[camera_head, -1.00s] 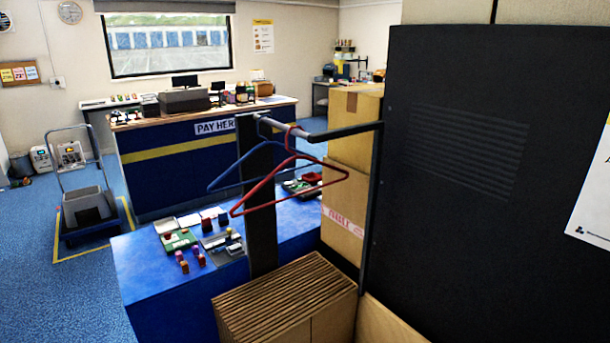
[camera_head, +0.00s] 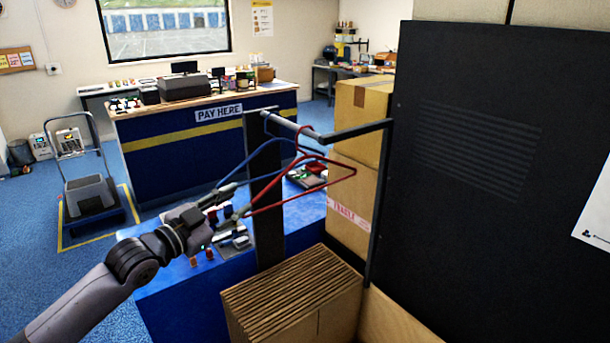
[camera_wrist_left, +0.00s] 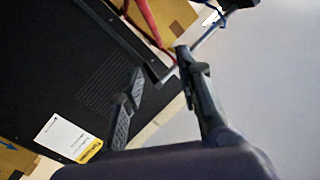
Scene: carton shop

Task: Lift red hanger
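The red hanger (camera_head: 310,191) hangs by its hook from a dark metal rail (camera_head: 300,128) in the head view. A blue hanger (camera_head: 250,165) hangs beside it, partly behind it. My left gripper (camera_head: 240,198) reaches in from the left, close to the left lower corner of the red hanger. Its fingers are apart in the left wrist view (camera_wrist_left: 160,62). Part of the red hanger shows beyond the fingers there (camera_wrist_left: 150,22); I cannot tell whether they touch it. My right gripper is not in view.
A dark panel (camera_head: 480,150) stands at the right, with stacked cartons (camera_head: 352,190) beside the rail. Bundled cardboard (camera_head: 290,290) is below the hangers. A blue table (camera_head: 180,290) with small items lies behind the gripper. A pay counter (camera_head: 180,165) stands farther back.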

